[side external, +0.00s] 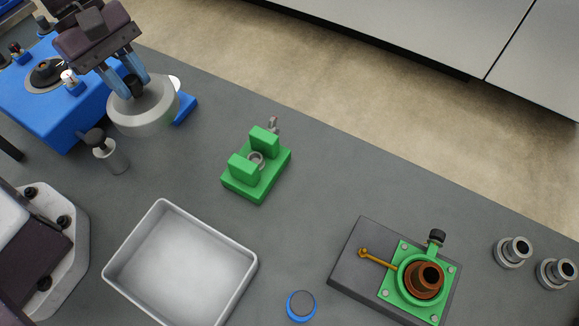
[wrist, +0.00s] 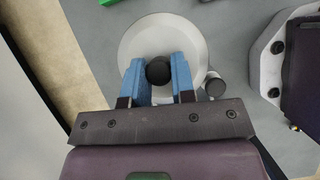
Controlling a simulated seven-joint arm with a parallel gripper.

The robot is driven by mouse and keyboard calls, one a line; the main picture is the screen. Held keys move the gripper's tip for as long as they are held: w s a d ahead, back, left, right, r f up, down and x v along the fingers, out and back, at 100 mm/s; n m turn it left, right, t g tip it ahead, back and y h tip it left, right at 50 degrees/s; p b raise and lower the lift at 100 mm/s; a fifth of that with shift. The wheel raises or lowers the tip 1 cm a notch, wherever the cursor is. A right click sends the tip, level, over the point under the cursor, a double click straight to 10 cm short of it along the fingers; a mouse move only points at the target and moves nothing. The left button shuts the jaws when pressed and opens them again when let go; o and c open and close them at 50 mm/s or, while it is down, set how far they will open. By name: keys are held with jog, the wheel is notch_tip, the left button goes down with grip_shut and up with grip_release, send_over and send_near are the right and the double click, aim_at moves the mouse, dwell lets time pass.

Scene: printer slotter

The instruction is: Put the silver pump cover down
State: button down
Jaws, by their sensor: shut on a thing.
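The silver pump cover (side external: 150,118) is a round pale-grey disc with a black knob, at the upper left of the side view beside the blue machine. My gripper (side external: 133,86) points down with its blue fingers shut on the knob. In the wrist view the cover (wrist: 150,32) lies beyond my gripper (wrist: 158,70), with the knob between the two fingers. The cover overlaps part of the blue machine in the side view. Whether its underside touches anything is hidden.
A blue machine (side external: 60,110) with knobs stands at the upper left. A small grey cylinder with a black top (side external: 112,158) is close below the cover. A green fixture (side external: 262,187), white tray (side external: 250,270) and green-topped block (side external: 350,255) stand farther right, with bare grey table between.

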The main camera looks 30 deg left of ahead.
jog(key=shift+w+n+t, duration=0.3)
jog(key=shift+n, duration=0.2)
jog(key=shift+w+d+f, duration=0.65)
jog(key=shift+w+f, duration=1.5)
jog(key=shift+w, duration=0.1)
jog(key=shift+w+d+f, duration=0.7)
jog(key=shift+w+f, duration=1.5)
jog(key=shift+w+d+f, duration=0.65)
jog(key=shift+w+f, duration=1.5)
jog(key=shift+w, duration=0.1)
jog(key=shift+f, duration=0.15)
jog(key=c, duration=0.9)
grip_release()
jog(key=shift+c, duration=0.2)
jog(key=v, duration=1.2)
jog(key=shift+s+r, duration=0.15)
jog(key=shift+r, duration=0.1)
